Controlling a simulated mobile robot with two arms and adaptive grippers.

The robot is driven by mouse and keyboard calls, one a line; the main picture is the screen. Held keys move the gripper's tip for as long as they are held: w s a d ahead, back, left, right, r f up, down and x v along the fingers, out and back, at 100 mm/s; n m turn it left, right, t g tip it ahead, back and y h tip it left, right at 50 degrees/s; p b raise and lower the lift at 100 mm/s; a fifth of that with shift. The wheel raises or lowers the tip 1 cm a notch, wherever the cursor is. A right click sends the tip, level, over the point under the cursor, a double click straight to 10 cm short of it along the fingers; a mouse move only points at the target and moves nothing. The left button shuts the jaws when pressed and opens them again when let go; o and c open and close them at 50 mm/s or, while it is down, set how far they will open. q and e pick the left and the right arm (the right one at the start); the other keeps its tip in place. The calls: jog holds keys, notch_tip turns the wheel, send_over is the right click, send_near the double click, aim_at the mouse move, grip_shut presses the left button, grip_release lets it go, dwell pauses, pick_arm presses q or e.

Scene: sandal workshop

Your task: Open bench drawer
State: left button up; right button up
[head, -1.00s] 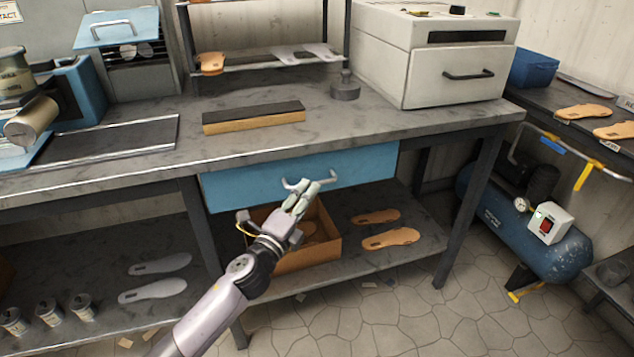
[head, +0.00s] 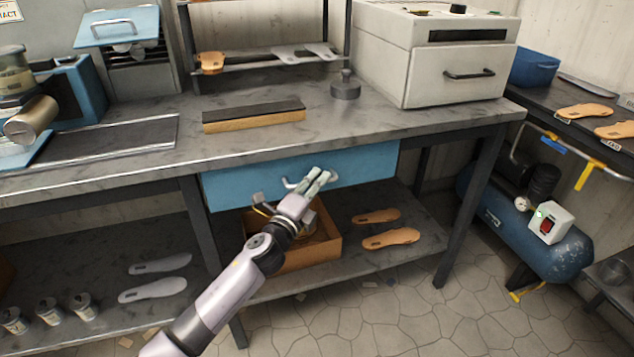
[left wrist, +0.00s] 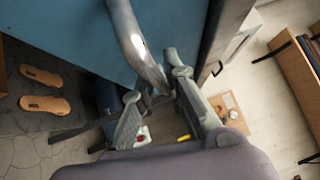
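The bench drawer (head: 365,165) has a blue front and sits shut under the workbench top. Its pale metal handle (head: 289,184) is a curved bar in the middle of the front. My left gripper (head: 321,176) is at the handle, its fingers pointing up and to the right across it. In the left wrist view the handle (left wrist: 136,42) runs down toward the two fingertips of the gripper (left wrist: 156,88). The fingers are apart, with the handle's end at the gap between them; contact is unclear. My right gripper is out of view.
A sanding block (head: 254,117) lies on the bench top (head: 350,128). A blue compressor (head: 560,250) stands at the right.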

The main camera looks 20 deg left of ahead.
pick_arm(q)
grip_shut()
jog(key=shift+f, duration=0.1)
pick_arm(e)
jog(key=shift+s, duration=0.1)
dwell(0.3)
